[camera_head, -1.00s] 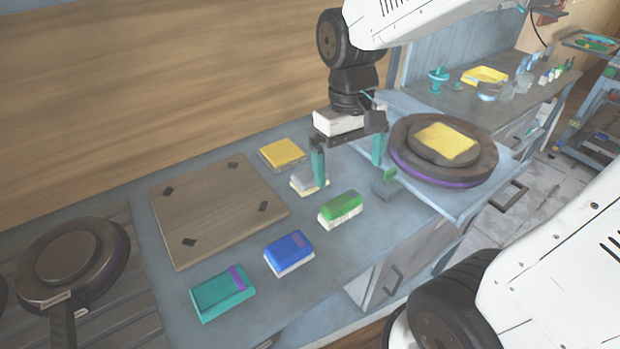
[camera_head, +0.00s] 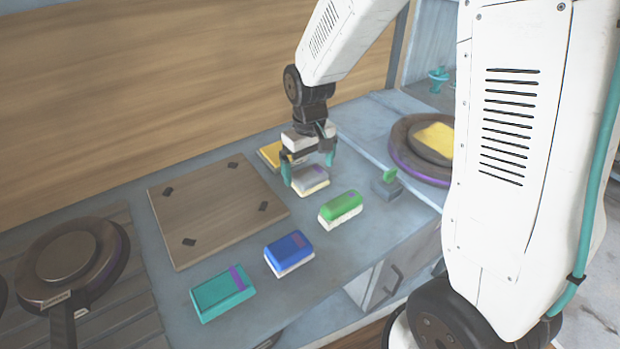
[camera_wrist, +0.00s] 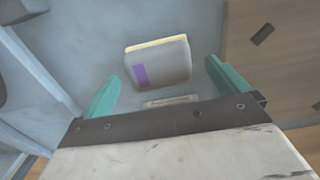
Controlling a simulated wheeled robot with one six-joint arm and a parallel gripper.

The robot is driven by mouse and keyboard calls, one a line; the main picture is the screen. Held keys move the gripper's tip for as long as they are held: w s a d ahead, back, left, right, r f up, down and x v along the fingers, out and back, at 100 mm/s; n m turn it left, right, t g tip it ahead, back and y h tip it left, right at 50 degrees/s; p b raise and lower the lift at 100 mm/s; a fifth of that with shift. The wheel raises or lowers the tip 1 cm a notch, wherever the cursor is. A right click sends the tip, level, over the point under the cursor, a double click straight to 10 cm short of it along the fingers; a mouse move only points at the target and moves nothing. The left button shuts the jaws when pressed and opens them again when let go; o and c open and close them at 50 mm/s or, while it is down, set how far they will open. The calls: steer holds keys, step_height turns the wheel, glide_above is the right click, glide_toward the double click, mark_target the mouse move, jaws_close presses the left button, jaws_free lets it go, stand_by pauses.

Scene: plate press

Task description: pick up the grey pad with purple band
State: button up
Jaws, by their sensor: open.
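The grey pad with purple band (camera_head: 311,179) lies on the counter in the head view, with a pale yellow layer along its lower edge. In the wrist view the pad (camera_wrist: 168,62) shows its grey top and a purple band, ahead of and between the two teal fingers. My gripper (camera_head: 310,180) is open and empty, just above the pad, with one teal finger to each side of it. My gripper (camera_wrist: 172,90) also shows in the wrist view, its fingers spread wider than the pad. I cannot tell the exact height of the fingertips.
A green pad (camera_head: 340,208), a blue pad (camera_head: 289,251) and a teal pad (camera_head: 222,294) lie in a row nearer the front edge. A yellow pad (camera_head: 270,154) is close behind my gripper. A wooden board (camera_head: 215,208) lies left, and a small green-handled block (camera_head: 387,184) right.

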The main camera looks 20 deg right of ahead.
mark_target(310, 172)
steer(key=shift+f, duration=1.4)
steer(key=c, duration=1.1)
step_height(310, 172, up, 10)
steer(key=shift+r, duration=0.1)
steer(key=shift+o, duration=1.3)
steer(key=shift+c, duration=0.4)
